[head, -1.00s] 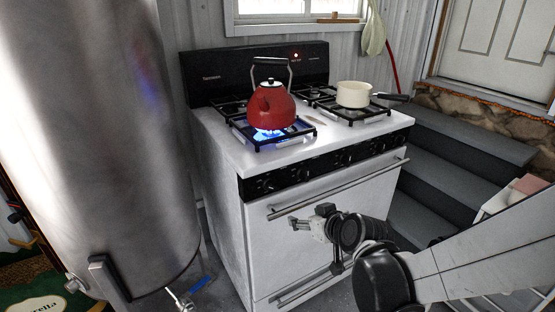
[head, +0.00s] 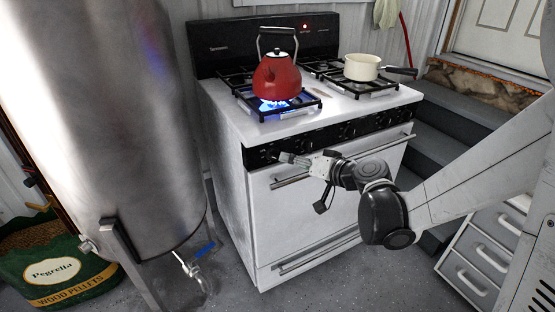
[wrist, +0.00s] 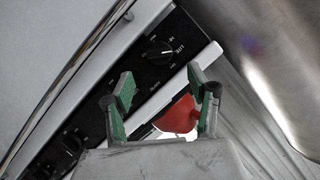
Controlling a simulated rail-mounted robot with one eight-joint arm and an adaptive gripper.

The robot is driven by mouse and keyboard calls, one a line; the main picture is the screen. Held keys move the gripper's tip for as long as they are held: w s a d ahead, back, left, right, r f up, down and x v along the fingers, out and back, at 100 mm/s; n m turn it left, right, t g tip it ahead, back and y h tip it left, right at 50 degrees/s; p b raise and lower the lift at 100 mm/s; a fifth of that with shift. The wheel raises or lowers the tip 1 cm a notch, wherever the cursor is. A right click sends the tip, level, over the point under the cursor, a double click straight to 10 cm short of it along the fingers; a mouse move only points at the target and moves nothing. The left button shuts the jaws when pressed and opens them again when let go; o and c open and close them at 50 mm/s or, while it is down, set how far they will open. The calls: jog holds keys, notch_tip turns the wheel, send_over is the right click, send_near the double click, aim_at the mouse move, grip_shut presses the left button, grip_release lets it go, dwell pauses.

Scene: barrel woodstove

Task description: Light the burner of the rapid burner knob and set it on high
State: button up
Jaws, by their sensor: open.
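The stove's black control panel (head: 345,131) carries several dark knobs along its front edge. A knob (wrist: 155,54) with white markings around it shows ahead of my gripper in the wrist view; its label is too small to read surely. Another knob (wrist: 70,146) is at the lower left there. My gripper (head: 283,157) is open and empty, in front of the panel's left part. In the wrist view its green-padded fingers (wrist: 160,88) are spread apart, with the knob beyond them. Blue flame (head: 272,104) burns at the front left burner under a red kettle (head: 277,78).
A cream saucepan (head: 361,68) stands on the right grates. The oven handle (head: 390,147) runs below the panel. A large metal cylinder (head: 100,130) stands close on the left, with a wood-pellet bag (head: 50,275) beside it. Grey steps (head: 455,130) are at the right.

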aim_at(277, 157)
jog(key=b+x, duration=0.1)
jog(key=x, duration=0.7)
jog(key=shift+c, duration=0.5)
jog(key=c, duration=1)
jog(key=shift+c, duration=0.2)
jog(key=shift+n, duration=0.3)
jog(key=n+h, duration=0.2)
jog(key=shift+s+a+n+t, duration=0.1)
jog(key=shift+a+n+t, duration=0.1)
jog(key=shift+n+t, duration=0.1)
jog(key=shift+n+t+h+b, duration=0.45)
jog(key=shift+n+h, duration=0.45)
jog(key=shift+n, duration=0.5)
